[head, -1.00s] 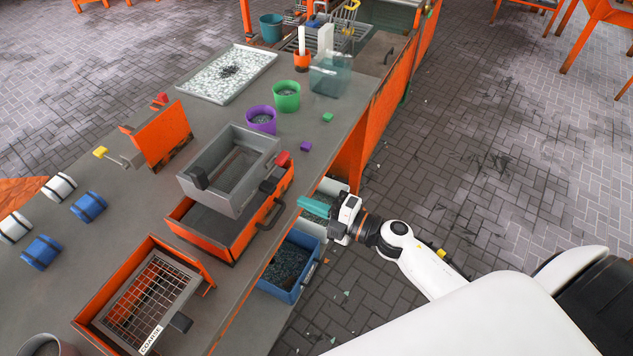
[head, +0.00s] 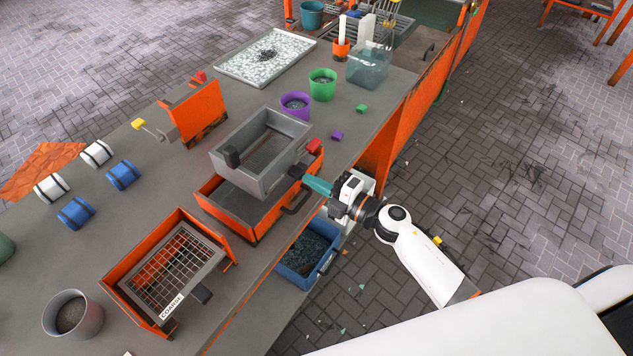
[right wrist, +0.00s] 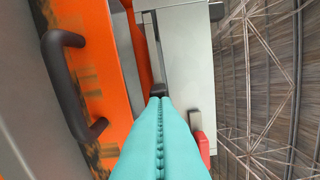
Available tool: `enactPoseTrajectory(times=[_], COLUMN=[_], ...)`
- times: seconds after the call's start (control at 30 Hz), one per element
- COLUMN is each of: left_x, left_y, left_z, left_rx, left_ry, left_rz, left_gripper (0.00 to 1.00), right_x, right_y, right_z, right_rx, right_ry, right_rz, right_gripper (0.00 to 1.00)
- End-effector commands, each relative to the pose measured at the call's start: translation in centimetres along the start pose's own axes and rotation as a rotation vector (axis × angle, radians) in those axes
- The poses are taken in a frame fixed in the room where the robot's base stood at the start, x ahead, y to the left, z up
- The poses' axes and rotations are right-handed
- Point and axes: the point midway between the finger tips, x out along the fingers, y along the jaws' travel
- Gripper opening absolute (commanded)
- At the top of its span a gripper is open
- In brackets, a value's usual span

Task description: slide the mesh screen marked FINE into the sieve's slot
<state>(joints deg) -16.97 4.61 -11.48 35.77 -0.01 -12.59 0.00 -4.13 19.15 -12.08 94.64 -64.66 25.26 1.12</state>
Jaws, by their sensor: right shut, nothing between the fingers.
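The sieve is a grey open-topped box (head: 259,152) on an orange frame (head: 232,208) near the table's right edge. A dark handle (head: 296,171) sticks out of its right side; it also shows in the right wrist view (right wrist: 158,89). A screen behind that handle is hidden inside the sieve, and I read no FINE label. My right gripper (head: 306,181) is shut and empty, its teal fingertips at the handle, seemingly touching it. In the right wrist view the shut fingers (right wrist: 160,102) point at the handle. My left gripper is not in view.
A mesh screen marked COARSE (head: 174,272) lies in an orange rack (head: 133,291) at the front. A red knob (head: 315,146) sits on the sieve's right corner. A blue bin (head: 308,250) is below the table edge. Purple (head: 295,106) and green (head: 322,85) cups stand behind.

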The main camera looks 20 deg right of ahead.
Motion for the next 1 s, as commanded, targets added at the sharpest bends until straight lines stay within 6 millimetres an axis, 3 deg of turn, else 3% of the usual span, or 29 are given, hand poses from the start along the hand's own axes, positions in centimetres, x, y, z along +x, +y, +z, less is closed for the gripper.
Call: enactPoseTrajectory(times=[0.73, 1.0], left_x=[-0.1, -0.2], left_y=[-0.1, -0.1], left_z=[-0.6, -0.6], left_rx=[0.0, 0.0], left_ry=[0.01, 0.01], left_rz=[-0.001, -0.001], left_gripper=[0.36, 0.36], right_x=[1.2, 0.1], right_y=[0.0, 0.0], right_z=[0.0, -0.1], right_rx=[0.001, 0.0], right_ry=[0.0, 0.001], right_rz=[-0.001, 0.001], right_gripper=[0.0, 0.0])
